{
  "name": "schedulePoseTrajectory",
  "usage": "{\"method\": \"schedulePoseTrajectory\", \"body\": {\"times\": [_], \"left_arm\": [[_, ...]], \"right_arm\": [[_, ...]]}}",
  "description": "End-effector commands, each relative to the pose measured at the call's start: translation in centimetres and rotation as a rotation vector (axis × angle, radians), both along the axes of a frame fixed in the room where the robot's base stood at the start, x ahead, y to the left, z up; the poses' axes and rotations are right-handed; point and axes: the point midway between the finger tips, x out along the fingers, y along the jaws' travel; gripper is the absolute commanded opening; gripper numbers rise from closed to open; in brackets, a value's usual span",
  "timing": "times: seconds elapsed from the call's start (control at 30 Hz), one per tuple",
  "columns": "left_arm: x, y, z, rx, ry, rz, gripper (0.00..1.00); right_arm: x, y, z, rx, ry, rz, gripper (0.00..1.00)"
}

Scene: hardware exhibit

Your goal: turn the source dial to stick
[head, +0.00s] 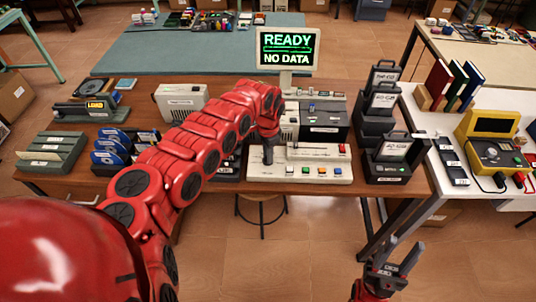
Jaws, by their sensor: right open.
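A white control panel (300,177) lies at the front middle of the brown table, with several coloured buttons and a red-marked strip along its raised back. I cannot make out the source dial; my left gripper covers the panel's left part. My left arm reaches across the table and its gripper (268,153) points down at the panel's left end. Its dark fingers are small and seen edge-on, so their gap is unclear. My right gripper (394,262) is open and empty, in front of the table at lower right. A monitor (287,49) behind the panel reads "READY" and "NO DATA".
A dark and beige machine (324,121) stands directly behind the panel. Black labelled units (391,160) stand to its right. Blue cartridges (112,150) and a grey rack (52,155) are at left. A white table with a yellow device (490,145) is at right.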

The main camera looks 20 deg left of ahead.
Motion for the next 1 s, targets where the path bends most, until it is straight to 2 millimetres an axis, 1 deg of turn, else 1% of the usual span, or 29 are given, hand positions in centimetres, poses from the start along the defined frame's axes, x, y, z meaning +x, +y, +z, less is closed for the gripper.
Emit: {"method": "schedulePoseTrajectory", "body": {"times": [0.03,0.13,0.17,0.43,0.57,0.67,0.73,1.0], "left_arm": [[0.0,0.0,0.0,0.001,-0.001,0.0,0.28],[0.0,0.0,0.0,0.001,-0.001,0.001,0.46],[0.0,0.0,0.0,0.001,-0.001,0.001,0.49],[0.0,0.0,0.0,0.0,0.0,0.001,0.49],[0.1,0.1,0.9,0.0,-0.003,0.003,0.49],[0.2,0.2,2.4,0.002,-0.006,0.002,0.49],[0.2,0.2,4.0,0.002,-0.006,0.003,0.49],[0.2,0.0,11.1,-0.001,-0.006,0.0,0.49]], "right_arm": [[0.0,0.0,0.0,0.0,0.0,0.0,0.44],[0.0,0.0,0.0,0.0,0.0,0.0,0.44],[0.0,0.0,0.0,0.0,0.0,0.0,0.44],[0.0,0.0,0.0,0.0,0.0,0.0,0.44],[0.0,0.0,-0.2,0.0,0.0,0.0,0.44],[0.0,0.0,-0.6,0.0,0.0,0.0,0.44],[0.0,0.0,-1.0,0.0,0.0,0.0,0.44],[0.0,0.0,-3.0,0.0,0.0,0.0,0.44]]}}
